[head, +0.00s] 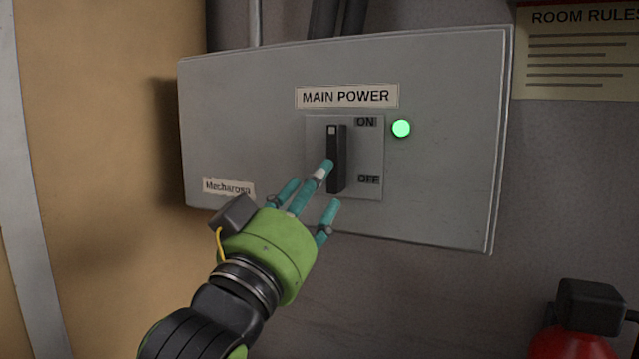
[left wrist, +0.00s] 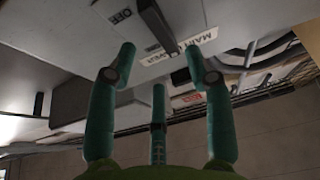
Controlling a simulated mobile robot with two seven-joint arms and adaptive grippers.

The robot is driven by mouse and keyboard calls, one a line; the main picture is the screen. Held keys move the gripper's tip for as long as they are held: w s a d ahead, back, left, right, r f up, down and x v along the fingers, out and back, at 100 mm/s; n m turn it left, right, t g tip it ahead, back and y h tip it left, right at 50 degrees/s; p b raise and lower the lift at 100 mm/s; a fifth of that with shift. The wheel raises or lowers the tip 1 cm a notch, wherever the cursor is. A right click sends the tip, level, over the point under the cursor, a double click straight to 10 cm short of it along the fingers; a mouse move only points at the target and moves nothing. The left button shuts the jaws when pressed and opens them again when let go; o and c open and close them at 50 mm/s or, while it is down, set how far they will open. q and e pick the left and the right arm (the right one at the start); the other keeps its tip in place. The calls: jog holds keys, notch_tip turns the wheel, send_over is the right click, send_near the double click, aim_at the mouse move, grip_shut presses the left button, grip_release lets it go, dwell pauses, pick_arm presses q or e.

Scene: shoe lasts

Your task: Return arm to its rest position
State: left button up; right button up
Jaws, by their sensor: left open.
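My left gripper (head: 314,190) has a green body and teal fingers, spread open and empty. It is in front of the grey power box, just below and left of the black switch lever (head: 338,160). One fingertip overlaps the lever in the head view; I cannot tell whether it touches. My right gripper is in neither view.
The grey power box (head: 245,110) is on the wall, with a lit green lamp (head: 401,128) and a MAIN POWER label (head: 347,96). A red fire extinguisher (head: 575,343) is at the lower right. A room rules sign (head: 577,55) hangs at the upper right.

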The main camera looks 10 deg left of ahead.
pick_arm(q)
jog(key=shift+f, duration=0.15)
jog(key=a+f+g+y, duration=0.2)
jog(key=f+g, duration=0.3)
jog(key=f, duration=1.2)
jog(key=a+f+g+y, duration=0.15)
jog(key=f+g, duration=0.25)
jog(key=f, duration=1.2)
jog(key=s+a+f+g, duration=0.2)
jog(key=s+f+g, duration=0.3)
jog(key=s+f, duration=0.7)
jog(key=s+a+f+g, duration=0.2)
jog(key=s+f+g, duration=0.2)
jog(key=s+f, duration=0.75)
notch_tip(320, 180, down, 27)
jog(key=s+g, duration=0.2)
jog(key=s+a+f+g, duration=0.1)
jog(key=s+a+f, duration=0.1)
jog(key=s+f, duration=1)
jog(key=s+y, duration=0.1)
jog(key=s, duration=0.2)
jog(key=shift+a, duration=0.3)
